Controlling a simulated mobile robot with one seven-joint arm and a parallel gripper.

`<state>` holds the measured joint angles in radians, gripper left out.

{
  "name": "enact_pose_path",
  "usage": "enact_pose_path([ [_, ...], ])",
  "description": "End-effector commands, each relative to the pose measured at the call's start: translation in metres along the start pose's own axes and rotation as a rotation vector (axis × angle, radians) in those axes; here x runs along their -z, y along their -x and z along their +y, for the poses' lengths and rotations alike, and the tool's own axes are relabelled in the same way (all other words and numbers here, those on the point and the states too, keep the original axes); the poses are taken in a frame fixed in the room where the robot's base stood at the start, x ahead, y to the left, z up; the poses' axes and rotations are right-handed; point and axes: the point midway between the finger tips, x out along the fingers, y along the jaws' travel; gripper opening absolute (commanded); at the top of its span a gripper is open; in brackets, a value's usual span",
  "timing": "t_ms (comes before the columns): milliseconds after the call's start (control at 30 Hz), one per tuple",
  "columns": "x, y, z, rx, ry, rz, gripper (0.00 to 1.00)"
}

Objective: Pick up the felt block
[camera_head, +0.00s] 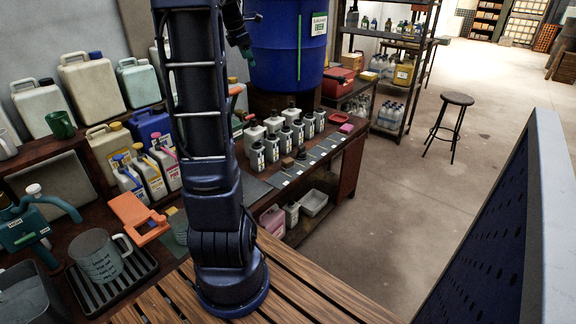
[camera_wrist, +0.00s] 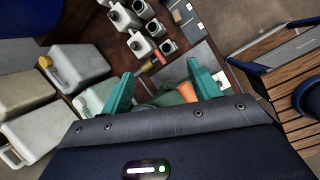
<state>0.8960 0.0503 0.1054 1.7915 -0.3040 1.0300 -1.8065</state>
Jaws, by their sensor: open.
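A small pink block (camera_head: 346,128) lies at the far right end of the workbench, beside a red dish; it may be the felt block.
Several small grey bottles (camera_head: 271,149) stand in rows behind the brown blocks. The blue barrel (camera_head: 289,45) rises behind them. Large canisters (camera_head: 92,84) fill the left shelf. A grey measuring jug (camera_head: 97,256) stands on a black rack. The floor (camera_head: 400,220) to the right is clear up to a stool (camera_head: 457,99).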

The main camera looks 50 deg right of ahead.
Motion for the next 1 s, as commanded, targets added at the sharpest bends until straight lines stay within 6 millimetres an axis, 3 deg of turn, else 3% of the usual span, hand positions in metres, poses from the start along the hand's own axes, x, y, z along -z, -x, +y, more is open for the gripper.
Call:
enact_pose_path([
  [100,-0.032,-0.021,0.004,0.024,0.065,-0.012,0.62],
  [300,-0.071,-0.047,0.005,0.053,0.151,-0.023,0.62],
  [667,-0.119,-0.079,0.001,0.089,0.247,-0.030,0.62],
  [1000,-0.089,-0.157,-0.014,0.092,0.253,-0.026,0.62],
])
